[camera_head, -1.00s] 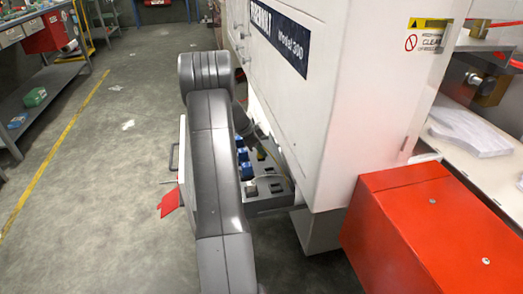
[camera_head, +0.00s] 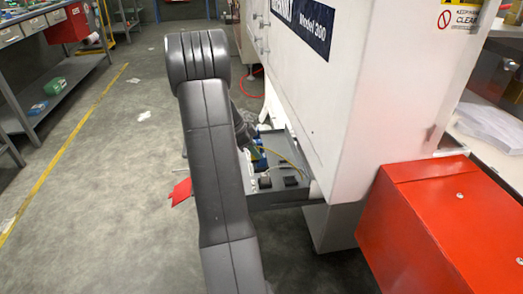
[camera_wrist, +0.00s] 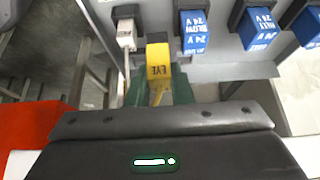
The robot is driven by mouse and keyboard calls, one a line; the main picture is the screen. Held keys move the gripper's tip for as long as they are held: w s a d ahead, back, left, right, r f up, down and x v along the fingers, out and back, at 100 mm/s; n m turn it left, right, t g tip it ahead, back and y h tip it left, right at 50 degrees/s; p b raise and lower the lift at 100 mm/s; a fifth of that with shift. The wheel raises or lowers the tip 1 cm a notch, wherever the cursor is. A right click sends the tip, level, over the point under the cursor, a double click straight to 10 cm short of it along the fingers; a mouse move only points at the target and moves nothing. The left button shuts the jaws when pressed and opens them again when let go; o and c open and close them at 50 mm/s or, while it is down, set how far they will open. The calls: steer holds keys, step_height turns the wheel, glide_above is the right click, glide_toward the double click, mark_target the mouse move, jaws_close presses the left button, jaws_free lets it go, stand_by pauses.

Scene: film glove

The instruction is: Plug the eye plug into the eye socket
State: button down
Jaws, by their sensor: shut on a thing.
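The yellow eye plug (camera_wrist: 158,70), marked EYE, is in the middle of the wrist view with its yellow cable running back toward me. My gripper (camera_wrist: 158,92) is shut on it, with dark green fingers on both sides. A dark edge shows at the plug's far end, against the grey panel (camera_wrist: 220,68). I cannot tell whether this is the eye socket or whether the plug is seated. In the head view my arm hides the gripper and plug; a yellow cable (camera_head: 283,157) shows over the grey panel.
A white plug (camera_wrist: 126,36) sits just left of the yellow one. Several blue plugs (camera_wrist: 193,32) stand in black sockets to the right. In the head view, the white machine (camera_head: 350,100) and red box (camera_head: 445,225) are close on the right; open floor (camera_head: 110,180) lies left.

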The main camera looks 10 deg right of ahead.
steer(key=s+a+b, duration=0.2)
steer(key=s+a, duration=0.2)
steer(key=a, duration=0.4)
steer(key=shift+s+b, duration=0.3)
steer(key=shift+s, duration=0.1)
steer(key=shift+f+b, duration=0.1)
steer(key=shift+b, duration=0.2)
stand_by(0.4)
steer(key=shift+f+b, duration=1.3)
steer(key=shift+f, duration=0.25)
steer(key=shift+s+d+f+b, duration=0.1)
steer(key=shift+s+f+b, duration=0.05)
steer(key=shift+f+b, duration=0.35)
steer(key=shift+s+f+b, duration=0.15)
steer(key=shift+f+b, duration=0.25)
steer(key=shift+f, duration=0.05)
steer(key=c, duration=1.2)
jaws_free()
steer(key=p+v, duration=0.6)
steer(key=v, duration=0.9)
steer(key=shift+w+d+r, duration=0.2)
steer(key=shift+r, duration=0.25)
